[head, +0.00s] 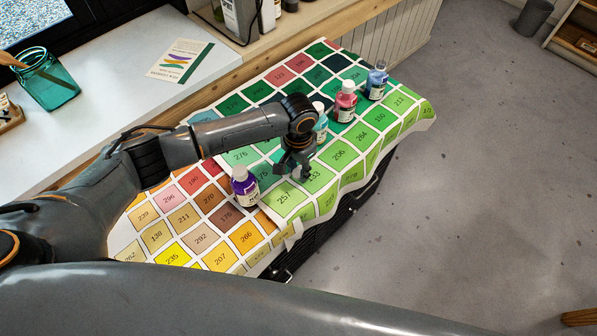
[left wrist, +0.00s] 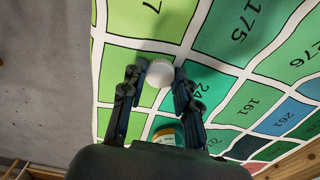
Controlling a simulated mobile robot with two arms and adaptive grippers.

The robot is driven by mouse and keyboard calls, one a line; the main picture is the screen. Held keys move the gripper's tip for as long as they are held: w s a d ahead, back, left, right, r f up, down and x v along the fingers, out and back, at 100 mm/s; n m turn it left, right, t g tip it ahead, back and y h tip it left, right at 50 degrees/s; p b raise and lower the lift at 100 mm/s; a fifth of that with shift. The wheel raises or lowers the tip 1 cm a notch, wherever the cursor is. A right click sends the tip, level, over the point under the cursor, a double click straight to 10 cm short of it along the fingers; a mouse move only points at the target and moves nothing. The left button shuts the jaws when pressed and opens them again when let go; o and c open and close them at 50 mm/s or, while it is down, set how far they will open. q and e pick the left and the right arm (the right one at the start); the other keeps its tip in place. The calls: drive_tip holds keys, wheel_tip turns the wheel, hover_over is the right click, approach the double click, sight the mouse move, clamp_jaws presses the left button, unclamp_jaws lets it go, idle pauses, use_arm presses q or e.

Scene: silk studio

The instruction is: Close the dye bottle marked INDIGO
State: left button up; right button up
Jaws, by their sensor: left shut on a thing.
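Four small dye bottles stand on the colour-chart cloth: a purple one (head: 243,188), a teal one (head: 321,124), a pink-red one (head: 345,102) and a blue one (head: 377,82). The purple, teal and pink-red ones have white tops; the blue one's top looks bluish, with no white cap visible. The labels are too small to read, so I cannot tell which says INDIGO. My left gripper (head: 294,168) points down between the purple and teal bottles. In the left wrist view its fingers are shut on a round white cap (left wrist: 160,73). My right gripper is out of view.
The colour-chart cloth (head: 207,237) covers a dark case with its edge hanging over the front. A pale counter (head: 120,70) with a teal glass jar (head: 50,80) and a leaflet (head: 180,60) lies behind. Grey floor is open at the right.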

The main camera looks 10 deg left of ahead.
use_arm(q)
drive_tip(key=shift+r, duration=0.1)
drive_tip(key=shift+r, duration=0.2)
wheel_tip(320, 180, up, 2)
drive_tip(key=shift+w+r+b, duration=0.1)
drive_tip(key=shift+b, duration=0.35)
drive_tip(key=s+d+r, duration=0.3)
drive_tip(key=s+r, duration=0.7)
drive_tip(key=s, duration=0.3)
drive_tip(key=shift+s+d+r, duration=0.15)
drive_tip(key=shift+s+d, duration=0.05)
drive_tip(key=shift+s, duration=0.2)
drive_tip(key=a+r+n, duration=0.6)
drive_tip(key=a+r, duration=0.1)
drive_tip(key=a, duration=0.5)
drive_tip(key=shift+w+r+n, duration=0.2)
drive_tip(key=shift+w+n, duration=0.15)
drive_tip(key=shift+n, duration=0.05)
